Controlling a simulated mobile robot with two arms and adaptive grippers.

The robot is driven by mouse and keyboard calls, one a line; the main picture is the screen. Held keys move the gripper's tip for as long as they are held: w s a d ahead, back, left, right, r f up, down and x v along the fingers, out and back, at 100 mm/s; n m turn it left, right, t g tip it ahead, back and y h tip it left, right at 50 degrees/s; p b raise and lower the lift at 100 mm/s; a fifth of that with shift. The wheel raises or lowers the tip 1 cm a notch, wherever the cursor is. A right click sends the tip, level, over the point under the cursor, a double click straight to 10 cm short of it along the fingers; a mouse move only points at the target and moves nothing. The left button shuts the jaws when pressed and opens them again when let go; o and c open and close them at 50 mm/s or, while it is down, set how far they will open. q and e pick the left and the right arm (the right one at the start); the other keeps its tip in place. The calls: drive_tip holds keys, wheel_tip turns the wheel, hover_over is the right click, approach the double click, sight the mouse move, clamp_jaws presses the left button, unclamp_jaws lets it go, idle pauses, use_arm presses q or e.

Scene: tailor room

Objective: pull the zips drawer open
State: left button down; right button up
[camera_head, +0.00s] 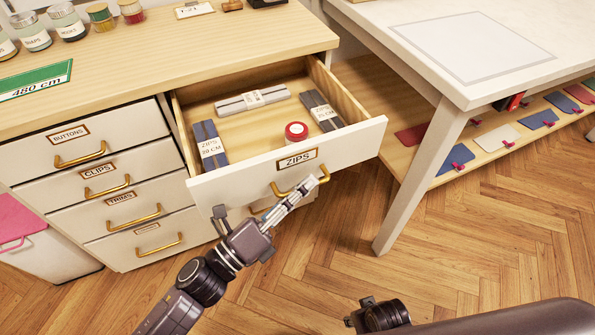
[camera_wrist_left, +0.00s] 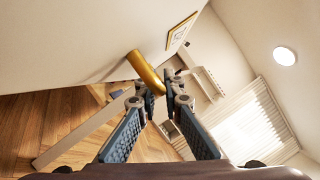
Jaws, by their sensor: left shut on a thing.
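The zips drawer (camera_head: 340,147) stands pulled out from the cabinet, and its inside shows. Its front has a "ZIPS" label and a brass handle (camera_head: 285,190). My left gripper (camera_head: 312,184) is at the right part of that handle, shut on it. In the left wrist view the brass handle (camera_wrist_left: 146,72) runs in between the fingertips (camera_wrist_left: 165,88). My right gripper (camera_head: 368,312) shows only in part, low in the head view.
Shut drawers labelled buttons (camera_head: 105,145), clips and others are at the left. A white table (camera_head: 430,35) with a leg (camera_head: 420,180) is at the right. The wood floor (camera_head: 480,240) in front is clear.

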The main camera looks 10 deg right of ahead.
use_arm(q)
drive_tip(key=shift+s, duration=0.2)
drive_tip(key=c, duration=2.3)
unclamp_jaws()
drive_tip(key=shift+c, duration=0.2)
drive_tip(key=v, duration=1.2)
